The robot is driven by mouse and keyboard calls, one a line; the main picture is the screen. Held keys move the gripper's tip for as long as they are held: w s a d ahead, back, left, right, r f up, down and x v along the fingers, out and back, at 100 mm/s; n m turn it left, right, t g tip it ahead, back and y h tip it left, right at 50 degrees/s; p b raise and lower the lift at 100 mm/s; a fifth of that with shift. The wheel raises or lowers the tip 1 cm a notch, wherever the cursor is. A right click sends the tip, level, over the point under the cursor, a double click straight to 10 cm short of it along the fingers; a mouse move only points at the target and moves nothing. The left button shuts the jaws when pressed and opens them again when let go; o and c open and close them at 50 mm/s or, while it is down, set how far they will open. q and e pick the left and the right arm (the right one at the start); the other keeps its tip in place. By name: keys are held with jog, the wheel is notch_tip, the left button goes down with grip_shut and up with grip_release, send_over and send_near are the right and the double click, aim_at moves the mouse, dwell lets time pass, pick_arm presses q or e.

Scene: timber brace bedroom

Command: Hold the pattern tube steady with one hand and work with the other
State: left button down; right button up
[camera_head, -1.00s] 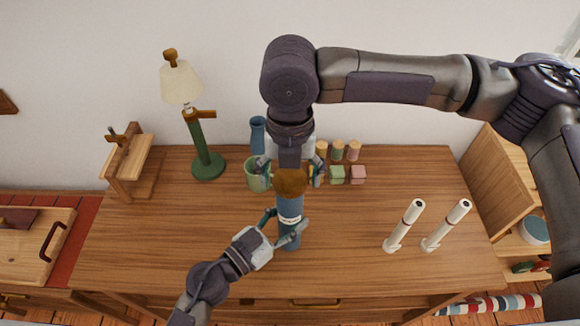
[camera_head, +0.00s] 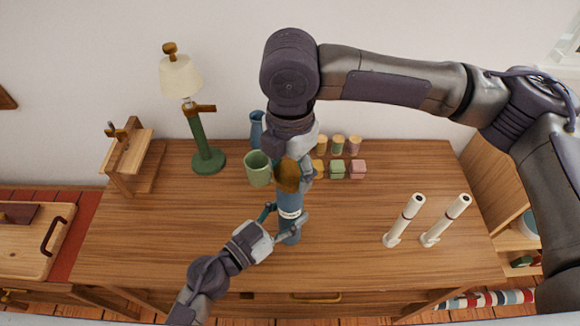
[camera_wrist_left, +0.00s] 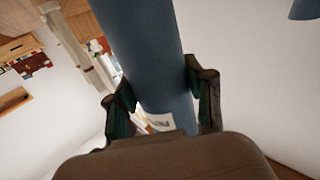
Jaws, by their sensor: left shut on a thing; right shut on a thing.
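The blue pattern tube (camera_head: 290,202) stands upright on the wooden desk, with a pale label band and a brown cap (camera_head: 288,175) at its top. My left gripper (camera_head: 288,228) is shut on the lower part of the tube from the front left. In the left wrist view the tube (camera_wrist_left: 150,60) runs between both fingers. My right gripper (camera_head: 290,172) comes down from above and is shut on the brown cap. Its wrist is turned, and part of the cap is hidden by its fingers. I cannot tell whether the cap is still seated on the tube.
A green mug (camera_head: 258,169) and a blue vase (camera_head: 257,128) stand behind the tube. A green lamp (camera_head: 206,150) and a wooden stand (camera_head: 130,160) are at the left. Small coloured blocks (camera_head: 337,169) and two white tubes (camera_head: 405,219) are at the right. The front desk area is clear.

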jog(key=m, duration=0.7)
jog(key=shift+f+m, duration=0.1)
jog(key=shift+m, duration=0.3)
jog(key=m, duration=0.4)
jog(key=shift+m, duration=0.3)
jog(key=m, duration=0.3)
jog(key=shift+m, duration=0.3)
jog(key=o, duration=1.4)
jog(key=shift+c, duration=0.2)
notch_tip(320, 180, up, 12)
